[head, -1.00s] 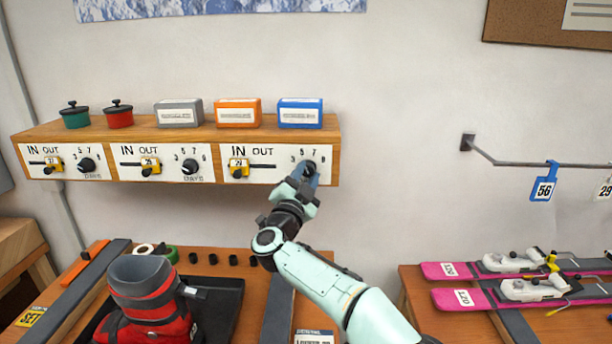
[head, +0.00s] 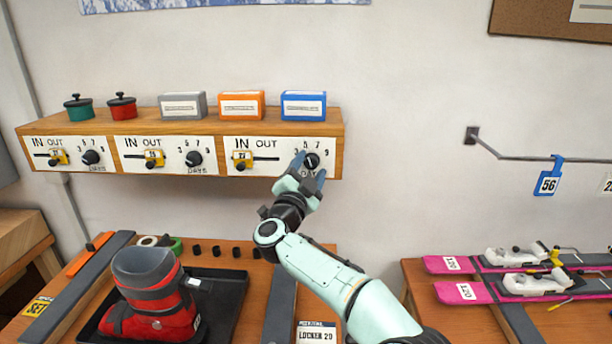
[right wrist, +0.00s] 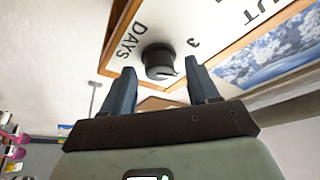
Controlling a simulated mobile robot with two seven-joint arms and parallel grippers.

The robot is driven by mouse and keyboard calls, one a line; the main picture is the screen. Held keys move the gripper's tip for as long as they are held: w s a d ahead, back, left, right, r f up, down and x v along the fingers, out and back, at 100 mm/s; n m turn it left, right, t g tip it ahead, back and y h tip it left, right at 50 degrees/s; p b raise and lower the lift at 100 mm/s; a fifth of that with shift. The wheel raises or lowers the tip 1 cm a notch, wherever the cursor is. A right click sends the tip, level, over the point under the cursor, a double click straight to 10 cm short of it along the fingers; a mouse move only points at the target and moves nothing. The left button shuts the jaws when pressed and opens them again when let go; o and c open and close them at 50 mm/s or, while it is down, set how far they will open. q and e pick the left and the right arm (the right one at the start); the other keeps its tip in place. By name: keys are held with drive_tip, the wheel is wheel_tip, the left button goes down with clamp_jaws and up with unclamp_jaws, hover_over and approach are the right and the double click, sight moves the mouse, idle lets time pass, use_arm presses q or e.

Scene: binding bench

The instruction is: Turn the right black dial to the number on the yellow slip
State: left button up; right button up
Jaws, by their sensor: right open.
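The right black dial (head: 312,160) is on the rightmost white panel (head: 268,145) of the wooden shelf, with numbers around it and DAYS below. My right gripper (head: 308,172) is open just in front of and below it, partly covering the lettering. In the right wrist view the dial (right wrist: 158,62) shows between and beyond the two spread fingers (right wrist: 160,75), which do not grip it. Its pointer direction is hard to tell. My left gripper is out of view.
Two similar panels with dials (head: 193,158) (head: 91,157) are to the left. Boxes (head: 303,106) and small pots (head: 122,107) stand on the shelf. Below are a red ski boot (head: 150,300) and a yellow label (head: 37,306).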

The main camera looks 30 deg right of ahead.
drive_tip(key=b+v, duration=0.3)
drive_tip(key=v, duration=1)
drive_tip(key=shift+b, duration=0.3)
drive_tip(key=shift+s, duration=0.15)
